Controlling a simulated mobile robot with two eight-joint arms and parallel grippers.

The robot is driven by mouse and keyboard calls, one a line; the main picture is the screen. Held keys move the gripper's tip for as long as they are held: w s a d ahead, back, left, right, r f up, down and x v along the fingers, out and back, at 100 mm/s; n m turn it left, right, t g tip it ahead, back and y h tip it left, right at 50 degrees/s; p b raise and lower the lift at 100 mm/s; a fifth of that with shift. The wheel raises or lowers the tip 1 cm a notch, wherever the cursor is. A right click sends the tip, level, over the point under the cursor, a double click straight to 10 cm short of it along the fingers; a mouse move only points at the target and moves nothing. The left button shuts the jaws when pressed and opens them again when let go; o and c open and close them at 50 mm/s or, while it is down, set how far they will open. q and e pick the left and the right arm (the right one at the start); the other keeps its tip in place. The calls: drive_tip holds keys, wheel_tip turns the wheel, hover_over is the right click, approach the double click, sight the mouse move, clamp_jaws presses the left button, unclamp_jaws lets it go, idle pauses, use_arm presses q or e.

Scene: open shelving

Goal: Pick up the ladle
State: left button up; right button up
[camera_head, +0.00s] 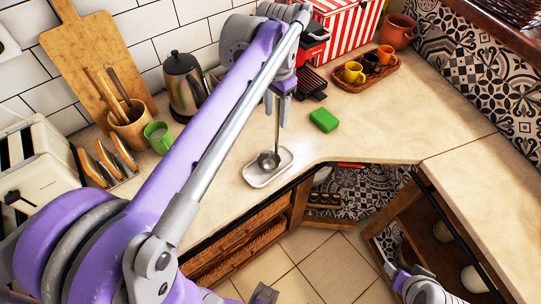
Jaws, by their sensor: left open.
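The metal ladle (268,160) has its round bowl down at a small white tray (285,172) on the counter. Its thin handle rises nearly upright to my left gripper. My left gripper (282,97) is open above the tray, with its fingers pointing down at the upper handle. The top of the handle is hidden by the gripper, and I cannot tell whether the fingers touch it. Grey parts of my right arm (420,287) show at the bottom right; I cannot make out its fingers' state.
A green sponge (324,120) lies right of the tray. Behind it are a wooden tray with cups (354,72) and a red-striped box (345,25). A kettle (184,82), green mug (158,136) and toaster (35,165) stand left. The counter's right part is clear.

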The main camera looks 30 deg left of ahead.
use_arm(q)
drive_tip(key=shift+f, duration=0.9)
drive_tip(key=shift+c, duration=0.3)
clamp_jaws()
